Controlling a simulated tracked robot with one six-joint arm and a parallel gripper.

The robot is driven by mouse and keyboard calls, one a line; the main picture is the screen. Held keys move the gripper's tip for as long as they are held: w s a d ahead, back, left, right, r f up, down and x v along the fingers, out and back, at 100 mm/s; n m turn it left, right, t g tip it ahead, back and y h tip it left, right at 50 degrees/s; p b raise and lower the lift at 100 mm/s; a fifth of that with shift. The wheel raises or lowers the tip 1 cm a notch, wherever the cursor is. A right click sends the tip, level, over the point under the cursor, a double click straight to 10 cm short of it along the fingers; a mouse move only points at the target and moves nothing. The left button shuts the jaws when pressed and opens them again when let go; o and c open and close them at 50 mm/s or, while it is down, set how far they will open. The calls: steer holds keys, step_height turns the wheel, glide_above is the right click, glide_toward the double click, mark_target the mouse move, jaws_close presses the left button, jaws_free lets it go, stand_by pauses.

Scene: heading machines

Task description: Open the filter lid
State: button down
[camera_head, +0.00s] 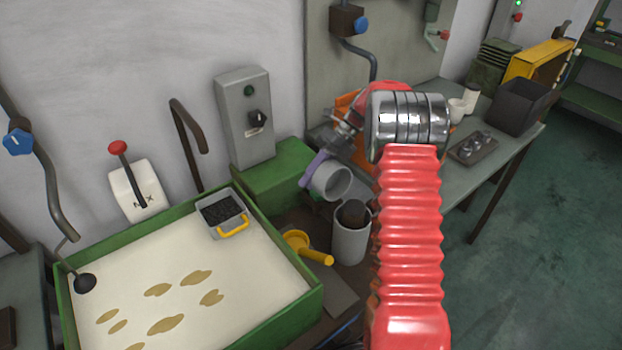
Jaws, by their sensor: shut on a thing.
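The filter looks to be a grey upright cylinder (350,245) right of the green tank, its top open with a dark brown core showing inside. A grey round cap, which I take as the filter lid (332,183), is tilted up above and left of that opening, with a purple bar (313,167) along its left side. My gripper (336,147) is at the upper end of this bar and shut on the lid, apparently by the bar. The exact grip is partly hidden, as is any hinge. My red arm covers the area right of the cylinder.
A green tank (308,303) of pale liquid with brown patches stands at left, with a grey basket (220,211) on its rim. A yellow scoop-like piece (309,248) lies beside the cylinder. A grey control box (246,118) stands behind. The bench at right holds a dark bin (520,105).

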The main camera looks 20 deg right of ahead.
steer(key=shift+s+d+f, duration=0.2)
steer(key=shift+s+f, duration=0.1)
steer(key=shift+f, duration=0.3)
steer(key=c, duration=1.6)
jaws_free()
steer(key=shift+r, duration=0.1)
steer(key=shift+o, duration=0.2)
steer(key=shift+w+r, duration=0.1)
steer(key=shift+r, duration=0.05)
steer(key=shift+v, duration=0.75)
steer(key=v, duration=1.2)
steer(key=shift+d, duration=0.1)
